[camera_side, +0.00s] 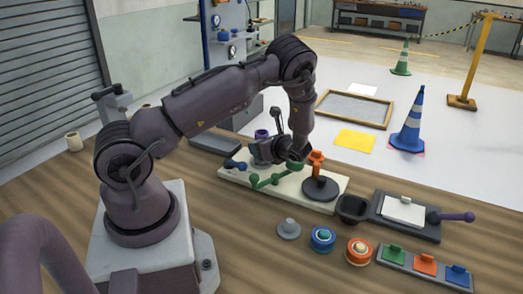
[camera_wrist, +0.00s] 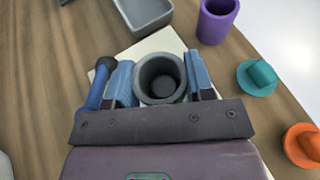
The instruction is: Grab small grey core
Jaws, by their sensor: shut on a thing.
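The small grey core (camera_wrist: 160,76) is a hollow grey cylinder, seen from above in the wrist view. My gripper (camera_wrist: 163,80) has its two blue fingers shut on it, one at each side. In the side view my gripper (camera_side: 278,150) is low over the back part of a cream board (camera_side: 292,201). I cannot make out the core in the side view. The cream board (camera_wrist: 163,42) also shows behind the core in the wrist view. I cannot tell whether the core touches the board.
The front left table is clear.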

